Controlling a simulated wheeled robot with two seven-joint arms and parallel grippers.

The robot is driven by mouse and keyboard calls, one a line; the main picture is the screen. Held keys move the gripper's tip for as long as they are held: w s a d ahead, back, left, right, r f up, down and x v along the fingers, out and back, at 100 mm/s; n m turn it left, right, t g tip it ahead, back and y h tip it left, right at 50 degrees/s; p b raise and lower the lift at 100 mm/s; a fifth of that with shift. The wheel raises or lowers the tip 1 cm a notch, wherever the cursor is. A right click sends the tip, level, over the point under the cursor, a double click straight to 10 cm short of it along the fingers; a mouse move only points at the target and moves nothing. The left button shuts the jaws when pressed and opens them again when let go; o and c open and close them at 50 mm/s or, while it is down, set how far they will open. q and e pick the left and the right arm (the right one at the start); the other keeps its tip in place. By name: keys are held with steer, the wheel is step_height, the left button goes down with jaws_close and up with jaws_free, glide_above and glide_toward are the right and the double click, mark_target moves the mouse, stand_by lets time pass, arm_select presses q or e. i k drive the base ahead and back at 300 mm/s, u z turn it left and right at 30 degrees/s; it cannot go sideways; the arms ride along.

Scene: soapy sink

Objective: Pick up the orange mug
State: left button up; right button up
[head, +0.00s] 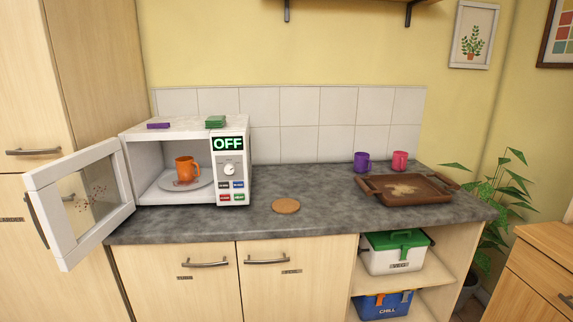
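The orange mug (183,170) stands upright on the round plate (201,183) inside the white microwave (243,180). Its handle points to the right. The microwave door (47,200) is swung wide open to the left, and its display reads OFF. Reddish stains show on the plate around the mug's base and on the door window. Neither of my grippers shows in the head view.
A round brown coaster (286,206) lies on the grey counter (320,185). A stained brown tray (408,199) is at the right, with a purple mug (362,162) and a pink mug (400,160) behind it. The counter between microwave and tray is mostly clear.

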mark_target(185, 166)
steer(key=u, duration=2.6)
steer(key=i, duration=2.4)
steer(key=z, duration=2.85)
